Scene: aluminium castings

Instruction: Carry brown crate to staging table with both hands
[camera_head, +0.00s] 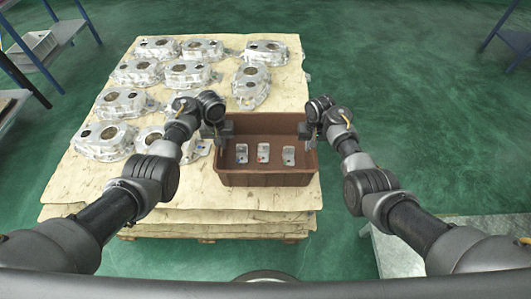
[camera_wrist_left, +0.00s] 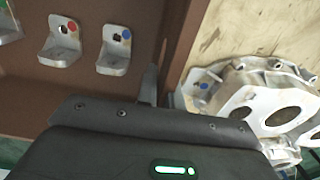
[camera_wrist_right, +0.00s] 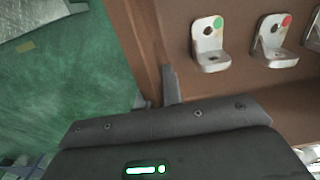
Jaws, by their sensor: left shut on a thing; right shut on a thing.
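The brown crate (camera_head: 267,178) is at the front right of the cardboard-topped pallet stack in the head view. Three small metal brackets with coloured dots lie inside it; one with a blue dot (camera_wrist_left: 115,50) and one with a red dot (camera_wrist_left: 62,42) show in the left wrist view, and one with a green dot (camera_wrist_right: 208,44) in the right wrist view. My left gripper (camera_head: 224,130) is shut on the crate's left wall. My right gripper (camera_head: 306,131) is shut on its right wall. The fingertips are partly hidden. I cannot tell whether the crate touches the cardboard below.
Several aluminium castings (camera_head: 187,74) lie on the cardboard (camera_head: 75,180), some close left of the crate. A grey metal surface (camera_head: 398,250) is at the lower right. Blue-legged racks (camera_head: 40,50) stand at the upper left. Green floor (camera_head: 420,110) is open on the right.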

